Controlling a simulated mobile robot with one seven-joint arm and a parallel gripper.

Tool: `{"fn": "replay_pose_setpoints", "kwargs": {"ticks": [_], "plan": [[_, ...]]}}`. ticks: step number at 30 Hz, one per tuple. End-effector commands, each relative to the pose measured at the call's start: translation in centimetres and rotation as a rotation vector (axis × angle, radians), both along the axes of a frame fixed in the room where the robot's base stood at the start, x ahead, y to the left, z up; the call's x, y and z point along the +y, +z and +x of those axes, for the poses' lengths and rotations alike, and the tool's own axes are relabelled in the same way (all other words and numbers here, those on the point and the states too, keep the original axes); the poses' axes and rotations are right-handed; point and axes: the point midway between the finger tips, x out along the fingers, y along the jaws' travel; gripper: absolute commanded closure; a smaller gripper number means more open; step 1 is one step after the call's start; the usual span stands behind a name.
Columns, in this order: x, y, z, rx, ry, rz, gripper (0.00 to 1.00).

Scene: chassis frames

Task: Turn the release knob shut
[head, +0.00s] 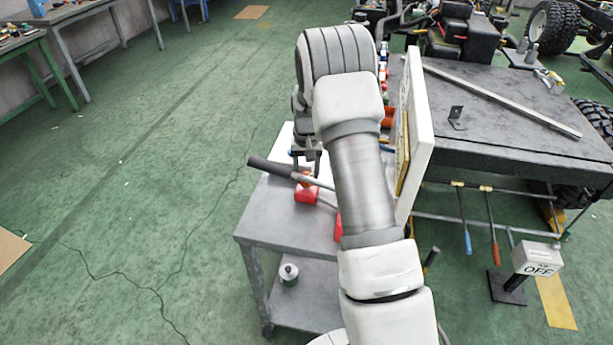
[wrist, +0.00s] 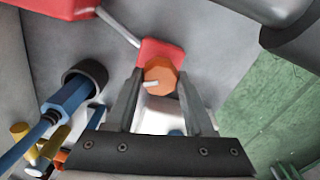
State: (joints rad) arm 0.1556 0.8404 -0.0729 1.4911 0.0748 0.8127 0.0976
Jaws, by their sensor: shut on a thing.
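The release knob (wrist: 160,70) is an orange, many-sided cap with a white mark lying roughly sideways across its face. It sits against a red block (wrist: 163,48) in the wrist view. My gripper (wrist: 160,84) has one finger on each side of the knob and is shut on it. In the head view my gripper (head: 307,168) reaches down over the cart, partly hidden by my arm. The red block (head: 307,194) shows below it, and only a bit of orange shows between them.
A bar with a dark grip (head: 270,167) crosses close to my gripper over the grey cart (head: 280,218). A blue tool (wrist: 70,94) lies left in the wrist view. A white upright panel (head: 420,120) and dark bench (head: 500,120) stand right.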

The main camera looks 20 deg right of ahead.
Motion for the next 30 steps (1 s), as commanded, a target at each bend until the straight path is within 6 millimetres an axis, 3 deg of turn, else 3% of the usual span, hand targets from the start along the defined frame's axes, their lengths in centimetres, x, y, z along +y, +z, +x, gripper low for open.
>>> {"fn": "replay_pose_setpoints", "kwargs": {"ticks": [15,30], "plan": [[0.02,0.05,0.01,0.0,-0.399,0.0,1.0],[0.02,0.06,0.02,0.0,-0.518,0.001,1.0]]}}
